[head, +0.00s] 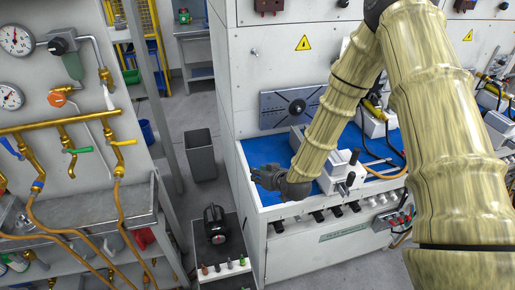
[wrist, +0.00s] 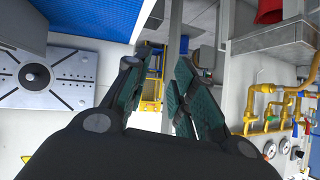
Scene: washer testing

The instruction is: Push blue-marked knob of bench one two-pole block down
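My gripper (head: 265,178) hangs over the left part of the blue bench top in the head view, pointing left. In the wrist view its two dark green fingers (wrist: 165,80) stand apart with nothing between them. A white-grey block with dark knobs (head: 338,172) sits on the bench just right of my gripper, partly hidden by my wrist; it may be the two-pole block. No blue mark can be made out on its knobs. The block does not show in the wrist view.
A grey plate with a dark centre (head: 297,106) is fixed to the bench's back panel; it also shows in the wrist view (wrist: 55,75). A gauge panel with yellow pipes (head: 60,125) stands left. A grey bin (head: 200,155) is on the floor between them.

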